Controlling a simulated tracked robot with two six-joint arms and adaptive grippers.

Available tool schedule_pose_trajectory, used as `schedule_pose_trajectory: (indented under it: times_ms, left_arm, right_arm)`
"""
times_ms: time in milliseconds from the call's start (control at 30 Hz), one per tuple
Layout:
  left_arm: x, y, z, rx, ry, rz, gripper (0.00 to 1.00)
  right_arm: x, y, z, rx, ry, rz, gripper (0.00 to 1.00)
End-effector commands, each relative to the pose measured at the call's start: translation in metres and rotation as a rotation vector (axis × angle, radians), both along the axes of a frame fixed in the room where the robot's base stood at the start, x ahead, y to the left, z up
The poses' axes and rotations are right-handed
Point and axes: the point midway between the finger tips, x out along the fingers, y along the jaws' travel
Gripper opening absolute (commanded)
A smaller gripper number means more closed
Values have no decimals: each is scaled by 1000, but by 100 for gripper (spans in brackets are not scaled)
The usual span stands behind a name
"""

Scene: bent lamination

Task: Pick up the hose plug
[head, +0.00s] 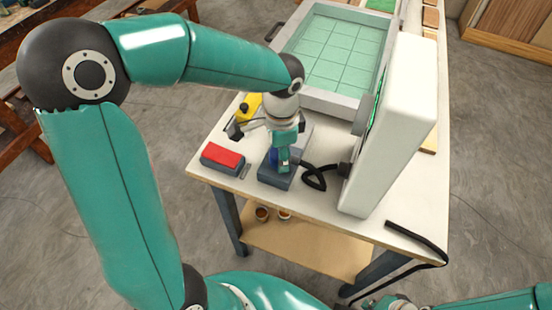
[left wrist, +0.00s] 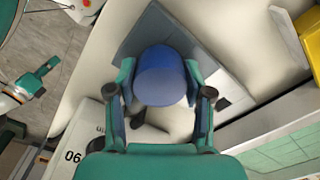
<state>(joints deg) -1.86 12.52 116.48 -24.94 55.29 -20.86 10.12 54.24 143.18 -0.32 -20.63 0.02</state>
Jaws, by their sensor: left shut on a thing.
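The hose plug is a blue round-topped piece (left wrist: 162,76) between the fingers of my left gripper (left wrist: 163,90) in the left wrist view. In the head view a little of its blue (head: 272,156) shows beside my left gripper (head: 284,160), which points down. The gripper is shut on the plug. The plug is over a grey-blue block (head: 276,180); I cannot tell whether it touches it. My right gripper (left wrist: 30,88) shows at the left of the left wrist view, away from the plug; its finger state is unclear.
A black hose (head: 316,178) runs from the block to a white upright panel (head: 395,130). A red-topped box (head: 222,158) and a yellow tool (head: 248,106) lie to the left. A grid-floored tray (head: 285,75) stands behind. Another black hose (head: 415,235) hangs over the table's front edge.

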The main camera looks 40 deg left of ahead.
Motion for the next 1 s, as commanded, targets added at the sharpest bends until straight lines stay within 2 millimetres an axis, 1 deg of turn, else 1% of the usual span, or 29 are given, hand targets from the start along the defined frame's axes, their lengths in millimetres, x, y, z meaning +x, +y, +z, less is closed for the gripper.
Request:
schedule_pose_trajectory:
  times_ms: [200, 333, 467, 567, 667, 767, 1000]
  left_arm:
    - [-1, -1, 0, -2, 5, 1, 13]
    - [-1, -1, 3, -2, 3, 1, 13]
    - [0, -1, 12, -2, 1, 1, 13]
    - [0, -1, 24, -2, 0, 0, 13]
    - [1, -1, 42, -2, -1, 0, 13]
    - [1, -1, 66, -3, -3, 0, 13]
    - [1, -2, 134, -3, -3, -1, 13]
  right_arm:
    - [0, 0, 0, 0, 0, 0, 0]
    - [0, 0, 0, 0, 0, 0, 0]
    - [0, 0, 1, 0, 0, 0, 0]
    - [0, 0, 2, 0, 0, 0, 0]
    - [0, 0, 4, 0, 0, 0, 0]
    - [0, 0, 6, 0, 0, 0, 0]
    - [0, 0, 12, 0, 0, 0, 0]
